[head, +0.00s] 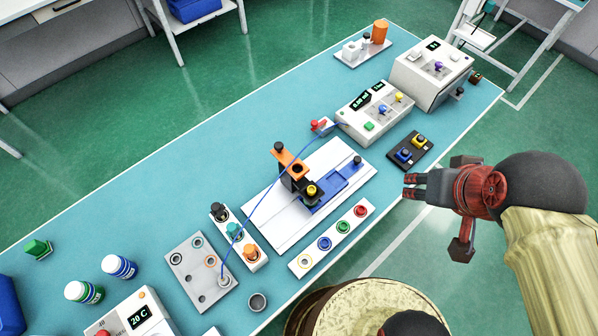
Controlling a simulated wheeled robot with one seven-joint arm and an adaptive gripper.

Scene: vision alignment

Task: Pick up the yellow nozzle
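A small yellow piece with a dark top (419,141) sits in a black holder (425,152) right of the table's middle, beside a blue piece (403,155). It looks like a nozzle. Another yellow piece with a dark top (311,190) stands at the blue stage, close to the orange bracket; I cannot tell for certain which is the named nozzle. My gripper (407,186) is at the table's right edge, below the black holder and apart from it. Its fingers point left with a gap between them, and nothing shows in them.
A white base (281,222) carries the blue stage (343,184) and orange bracket (291,164). A control box (362,126) stands behind the black holder. A strip with coloured rings (341,226) lies in front. A blue cable arcs over the base.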

